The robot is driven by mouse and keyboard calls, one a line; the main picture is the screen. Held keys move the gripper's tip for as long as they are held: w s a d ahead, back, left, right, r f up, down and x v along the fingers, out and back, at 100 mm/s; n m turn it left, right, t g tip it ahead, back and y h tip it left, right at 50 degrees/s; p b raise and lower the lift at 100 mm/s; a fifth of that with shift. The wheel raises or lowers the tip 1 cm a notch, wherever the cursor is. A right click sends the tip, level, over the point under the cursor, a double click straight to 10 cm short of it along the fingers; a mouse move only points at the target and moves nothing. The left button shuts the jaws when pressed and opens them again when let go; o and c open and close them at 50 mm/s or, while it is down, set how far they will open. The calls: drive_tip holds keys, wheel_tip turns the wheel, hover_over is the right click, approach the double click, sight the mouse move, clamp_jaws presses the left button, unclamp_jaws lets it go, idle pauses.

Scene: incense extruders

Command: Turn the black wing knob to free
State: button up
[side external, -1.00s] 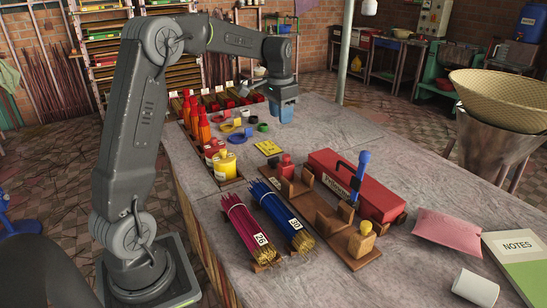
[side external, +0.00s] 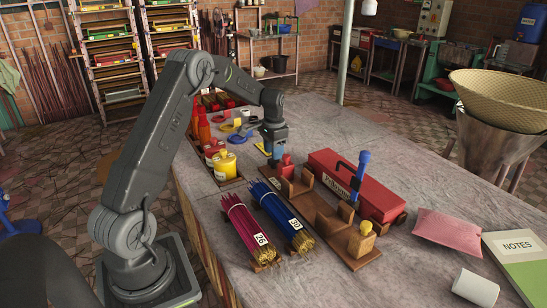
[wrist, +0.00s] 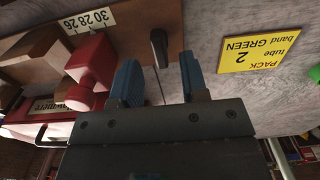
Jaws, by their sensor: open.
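The black wing knob (wrist: 158,46) shows in the wrist view as a narrow dark piece standing on the wooden board (wrist: 130,16). In the side external view I cannot make it out at the board's far end, where my gripper is. My gripper (side external: 277,155) points down over the far end of the wooden board (side external: 325,217). In the wrist view the two blue fingers of my gripper (wrist: 160,76) are apart, with nothing held between them. The knob lies beyond the fingertips, roughly in line with the gap. I cannot tell the remaining height.
A red part (wrist: 92,68) stands close beside one finger, near a 30-28-26 scale (wrist: 89,21). A yellow card (wrist: 260,49) lies beside the board.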

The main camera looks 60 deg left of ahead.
sight(274, 163)
drive_tip(key=shift+f, duration=1.4)
clamp_jaws()
